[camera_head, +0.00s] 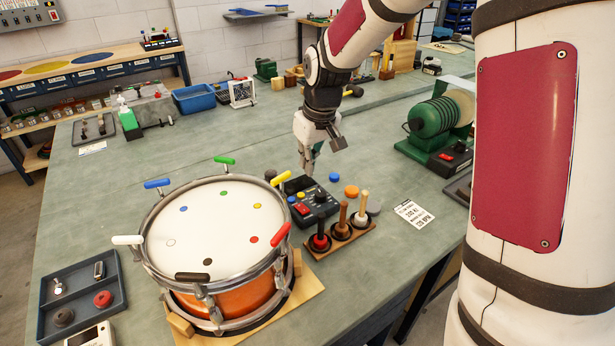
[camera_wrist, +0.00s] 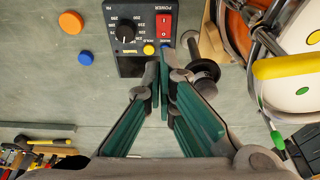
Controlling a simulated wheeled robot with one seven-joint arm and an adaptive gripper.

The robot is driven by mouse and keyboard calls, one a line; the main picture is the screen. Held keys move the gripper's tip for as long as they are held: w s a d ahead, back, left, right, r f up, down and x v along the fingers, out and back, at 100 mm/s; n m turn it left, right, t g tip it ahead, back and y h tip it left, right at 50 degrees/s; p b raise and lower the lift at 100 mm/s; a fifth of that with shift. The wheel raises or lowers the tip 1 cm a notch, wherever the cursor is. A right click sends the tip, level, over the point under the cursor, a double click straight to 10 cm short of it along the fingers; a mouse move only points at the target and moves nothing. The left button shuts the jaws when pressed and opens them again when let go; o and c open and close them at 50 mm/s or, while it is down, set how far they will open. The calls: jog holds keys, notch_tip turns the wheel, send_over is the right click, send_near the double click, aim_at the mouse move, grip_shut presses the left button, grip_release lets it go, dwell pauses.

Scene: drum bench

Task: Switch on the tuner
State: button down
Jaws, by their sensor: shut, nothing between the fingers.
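The tuner (camera_head: 322,207) is a dark box on the bench, just right of the drum (camera_head: 215,228). In the wrist view the tuner (camera_wrist: 131,64) is cut off by the top edge. It shows a black dial (camera_wrist: 126,32), a yellow button, a blue button and a red rocker switch (camera_wrist: 164,26) under the word POWER. I cannot tell which way the rocker is tipped. My gripper (camera_head: 309,168) points down above the far side of the tuner, shut and empty. In the wrist view its fingertips (camera_wrist: 160,68) overlap the tuner's near edge, below the switch, hiding part of that edge.
The drum has coloured key handles around its rim, one yellow (camera_wrist: 290,67) near the tuner. A wooden stand (camera_head: 338,243) with three upright handles is close in front. Blue (camera_head: 334,178) and orange (camera_head: 351,191) discs lie right. A green machine (camera_head: 436,125) stands further right.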

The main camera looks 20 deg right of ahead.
send_near(305, 208)
jog(key=x, duration=0.5)
jog(key=shift+w+a, duration=0.15)
jog(key=shift+w, duration=0.3)
jog(key=shift+f, duration=0.6)
jog(key=shift+s+f, duration=0.35)
jog(key=shift+f, duration=0.25)
jog(key=shift+w+r, duration=0.1)
jog(key=shift+w, duration=0.1)
jog(key=shift+w+a+r+b, duration=0.1)
jog(key=shift+w+r+b, duration=0.15)
jog(key=shift+w, duration=0.4)
jog(key=shift+r, duration=0.1)
